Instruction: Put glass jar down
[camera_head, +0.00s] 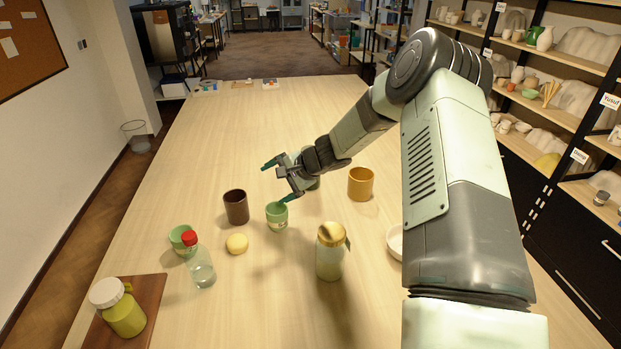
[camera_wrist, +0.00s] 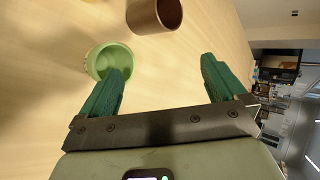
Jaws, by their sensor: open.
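The glass jar (camera_head: 330,256) stands upright on the table, with a gold lid and a small dark tag at its side. It is apart from my gripper, nearer the camera and to the right of it, and I do not make it out in the wrist view. My gripper (camera_head: 277,182) is open and empty, tilted above the table by a small green cup (camera_head: 277,217). In the wrist view my gripper's spread fingers (camera_wrist: 161,68) have nothing between them. The green cup (camera_wrist: 108,60) shows there beside one fingertip; I cannot tell if they touch.
A brown cup (camera_head: 236,207), a yellow ball-like piece (camera_head: 237,243) and a red-capped bottle (camera_head: 200,262) stand left of the jar. A mustard cup (camera_head: 361,184) stands behind it. A yellow-green jar (camera_head: 123,310) sits on a brown board (camera_head: 150,290). The table's far half is mostly clear.

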